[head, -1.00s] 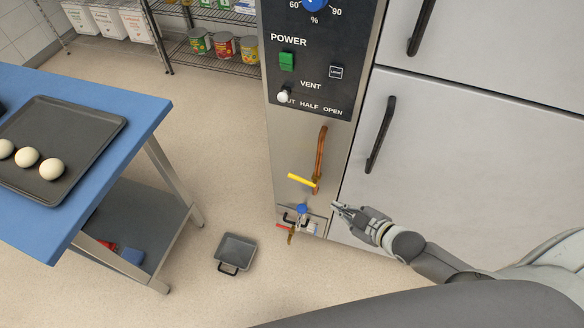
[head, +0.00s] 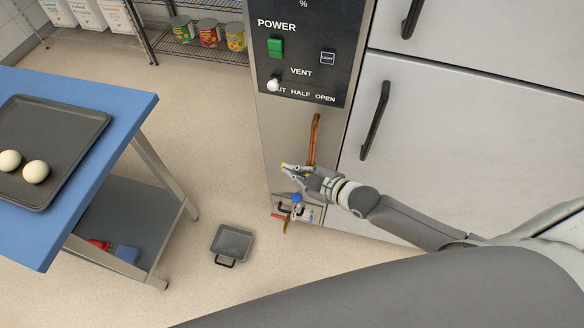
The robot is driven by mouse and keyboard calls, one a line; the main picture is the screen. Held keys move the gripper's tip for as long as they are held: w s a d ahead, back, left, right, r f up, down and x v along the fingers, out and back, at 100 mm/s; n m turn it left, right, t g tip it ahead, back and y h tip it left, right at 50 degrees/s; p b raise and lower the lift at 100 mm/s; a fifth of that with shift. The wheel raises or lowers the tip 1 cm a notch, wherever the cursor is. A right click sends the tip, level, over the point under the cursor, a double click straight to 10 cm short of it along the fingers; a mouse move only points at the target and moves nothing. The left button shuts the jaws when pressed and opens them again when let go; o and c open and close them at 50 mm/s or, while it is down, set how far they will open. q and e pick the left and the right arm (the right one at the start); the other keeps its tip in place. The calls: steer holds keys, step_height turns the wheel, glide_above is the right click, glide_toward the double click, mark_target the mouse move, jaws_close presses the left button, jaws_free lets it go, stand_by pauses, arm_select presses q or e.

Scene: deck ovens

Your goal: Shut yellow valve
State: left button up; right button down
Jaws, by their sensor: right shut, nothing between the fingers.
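The yellow valve handle (head: 284,165) is mostly hidden behind my right gripper in the head view; only a bit of yellow shows at the fingertips. The copper pipe (head: 315,138) it sits on runs down the oven's front panel. My right gripper (head: 285,170) is shut and empty, with its fingertips at the handle. I cannot tell whether they touch it. My left gripper is not in view.
Below are a blue knob (head: 297,198) and a red handle (head: 279,216) at the panel's foot. A small grey pan (head: 232,242) lies on the floor. A blue table (head: 118,151) with a tray (head: 75,150) stands left. Oven doors (head: 460,150) are right.

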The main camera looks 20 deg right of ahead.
steer(key=shift+w+f, duration=1.45)
steer(key=shift+f, duration=0.3)
steer(key=g+h+p, duration=0.1)
steer(key=p, duration=0.1)
steer(key=a+f+n+g+h+p, duration=0.1)
steer(key=p, duration=0.1)
steer(key=shift+w+f, duration=0.25)
steer(key=shift+w, duration=0.1)
steer(key=shift+r, duration=0.15)
